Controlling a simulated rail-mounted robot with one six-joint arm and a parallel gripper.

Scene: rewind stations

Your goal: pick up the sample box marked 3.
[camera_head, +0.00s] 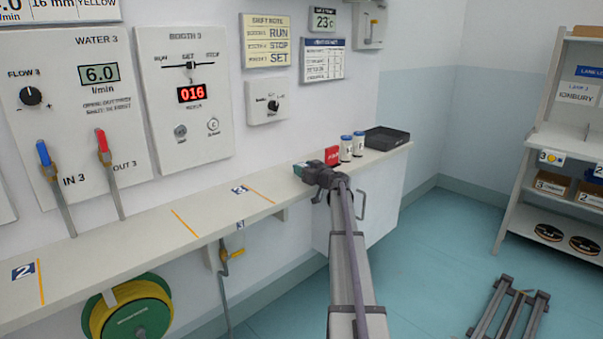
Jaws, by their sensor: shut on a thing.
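My gripper (315,171) is at the far end of my outstretched arm, over the right part of the wall shelf. It looks shut on a small teal box (298,169), which shows at its left side. The gripper hides most of this box, and no number can be read on it. A red box (332,155) with a small pale marking stands just behind the gripper. I cannot tell from this view which box is marked 3.
Two white jars with blue lids (346,148) and a black tray (386,139) stand right of the red box. The wall shelf (150,222) is mostly clear at left. A green-yellow reel (131,312) hangs below. A rack (540,140) stands at right, a metal frame (510,308) on the floor.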

